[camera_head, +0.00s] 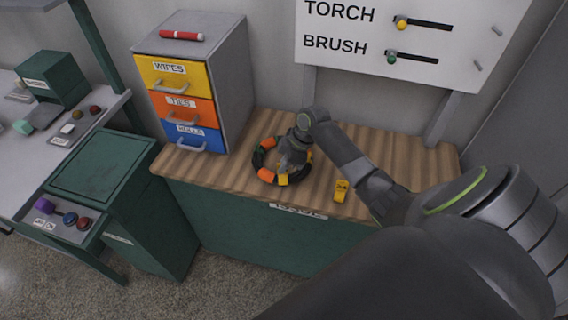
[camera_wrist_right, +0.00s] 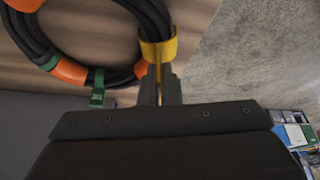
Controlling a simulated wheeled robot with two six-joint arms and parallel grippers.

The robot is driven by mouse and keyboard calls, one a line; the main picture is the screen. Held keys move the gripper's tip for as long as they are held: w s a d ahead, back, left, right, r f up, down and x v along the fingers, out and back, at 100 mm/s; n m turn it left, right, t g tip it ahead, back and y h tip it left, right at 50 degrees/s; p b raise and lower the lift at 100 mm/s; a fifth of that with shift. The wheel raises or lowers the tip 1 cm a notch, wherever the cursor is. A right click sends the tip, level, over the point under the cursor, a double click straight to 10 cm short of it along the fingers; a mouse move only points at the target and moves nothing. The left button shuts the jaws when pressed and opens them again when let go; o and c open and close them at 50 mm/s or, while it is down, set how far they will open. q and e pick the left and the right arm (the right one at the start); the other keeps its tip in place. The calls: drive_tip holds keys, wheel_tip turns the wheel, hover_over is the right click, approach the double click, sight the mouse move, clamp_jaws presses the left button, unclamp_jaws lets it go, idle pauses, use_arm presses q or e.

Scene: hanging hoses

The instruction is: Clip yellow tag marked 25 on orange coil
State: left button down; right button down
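The orange coil (camera_head: 266,175) is a black hose ring with orange bands, lying flat on the wooden bench top. It also shows in the right wrist view (camera_wrist_right: 70,71). A yellow tag (camera_wrist_right: 158,48) sits around the hose at the coil's front side; it shows in the head view (camera_head: 283,180) too. My right gripper (camera_wrist_right: 160,90) is over the coil, its fingers close together on the yellow tag's narrow end. No number is readable on the tag. My left gripper is in neither view.
Another yellow tag (camera_head: 341,190) lies on the bench (camera_head: 400,165), right of the coil. A green clip (camera_wrist_right: 97,90) is on the coil. A drawer cabinet (camera_head: 235,80) stands behind left. A tool board (camera_head: 470,70) hangs behind. The bench's front edge is close to the coil.

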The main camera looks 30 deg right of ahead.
drive_tip(key=shift+f+b, duration=0.3)
drive_tip(key=shift+f, duration=0.2)
idle(0.3)
drive_tip(key=c, duration=1.6)
unclamp_jaws()
drive_tip(key=b+v, duration=0.3)
drive_tip(key=v, duration=1.4)
drive_tip(key=shift+r, duration=0.25)
drive_tip(key=shift+a, duration=0.1)
